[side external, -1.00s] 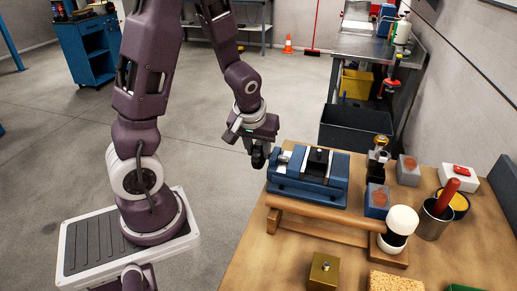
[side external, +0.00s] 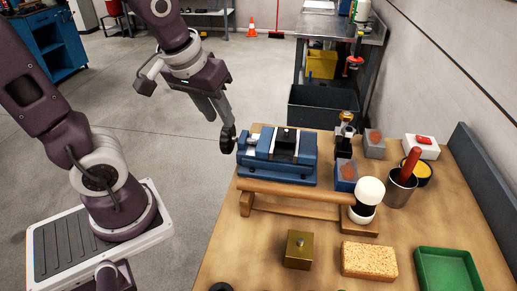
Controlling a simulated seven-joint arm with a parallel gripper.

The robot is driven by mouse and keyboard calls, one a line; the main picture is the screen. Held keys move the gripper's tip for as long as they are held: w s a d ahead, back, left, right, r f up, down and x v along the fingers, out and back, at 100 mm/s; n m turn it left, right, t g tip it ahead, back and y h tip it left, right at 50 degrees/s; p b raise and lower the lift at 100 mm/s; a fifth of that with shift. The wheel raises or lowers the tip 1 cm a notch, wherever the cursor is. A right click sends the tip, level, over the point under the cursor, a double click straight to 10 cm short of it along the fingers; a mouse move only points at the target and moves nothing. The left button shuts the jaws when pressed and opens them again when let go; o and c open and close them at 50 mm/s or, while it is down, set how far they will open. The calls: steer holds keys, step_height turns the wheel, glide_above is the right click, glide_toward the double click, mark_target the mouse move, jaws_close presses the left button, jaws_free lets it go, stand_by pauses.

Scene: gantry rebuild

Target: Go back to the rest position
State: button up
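My gripper (side external: 222,120) hangs fingers-down just left of the blue vise (side external: 276,164) on the wooden bench. Its grey fingers end close to the black round knob (side external: 228,139) at the vise's left end. I cannot tell whether they touch it. Nothing is clearly seen between the fingers, and the gap between them is hard to make out. A black block (side external: 285,141) sits in the top of the vise.
A wooden rail (side external: 290,190) with a white-topped black piece (side external: 367,198) stands before the vise. A brass block (side external: 299,249), sponge (side external: 368,260), green tray (side external: 445,251) and metal cup (side external: 401,187) are on the bench. Open floor lies left of it.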

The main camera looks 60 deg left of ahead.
steer(key=s+d+r+m+t+h, duration=0.1)
steer(key=s+d+r+m, duration=0.3)
steer(key=s+d, duration=0.3)
steer(key=shift+s+d+r+m, duration=0.15)
steer(key=shift+s+m, duration=0.55)
